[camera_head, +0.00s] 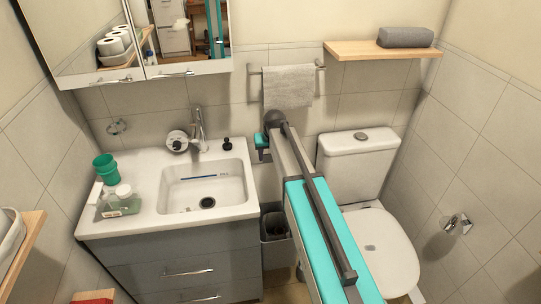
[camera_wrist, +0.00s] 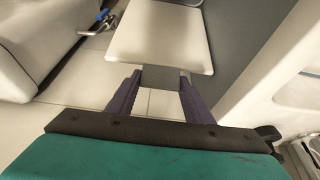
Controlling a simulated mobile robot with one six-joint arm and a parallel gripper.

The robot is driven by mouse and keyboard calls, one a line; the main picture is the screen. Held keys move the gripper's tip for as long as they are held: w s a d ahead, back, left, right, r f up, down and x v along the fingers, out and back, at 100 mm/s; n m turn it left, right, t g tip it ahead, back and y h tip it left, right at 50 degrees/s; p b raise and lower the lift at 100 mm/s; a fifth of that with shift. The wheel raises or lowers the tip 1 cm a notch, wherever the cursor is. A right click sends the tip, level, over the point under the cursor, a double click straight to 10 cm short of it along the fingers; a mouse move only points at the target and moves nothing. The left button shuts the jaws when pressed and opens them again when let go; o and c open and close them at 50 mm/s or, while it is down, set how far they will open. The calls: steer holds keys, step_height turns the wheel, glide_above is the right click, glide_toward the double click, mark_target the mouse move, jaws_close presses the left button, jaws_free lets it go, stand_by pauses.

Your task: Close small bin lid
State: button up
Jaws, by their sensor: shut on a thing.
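The small dark grey bin (camera_head: 275,229) stands on the floor between the vanity and the toilet. Its top looks open, with a dark inside; the lid is hard to make out. My gripper (camera_wrist: 162,75) shows in the wrist view, its two dark purple fingers on either side of a small grey piece (camera_wrist: 166,79). A flat pale panel (camera_wrist: 160,36) lies just beyond that piece. I cannot tell whether either is part of the bin lid. In the head view, my arm crosses in front of the toilet, and the fingers are not clearly visible.
The vanity with its sink (camera_head: 205,186) is left of the bin; the toilet (camera_head: 378,240) is close on the right. A towel (camera_head: 288,87) hangs on the wall behind. The gap around the bin is narrow.

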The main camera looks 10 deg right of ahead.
steer(key=shift+d, duration=0.1)
steer(key=shift+s, duration=0.15)
steer(key=shift+s, duration=0.1)
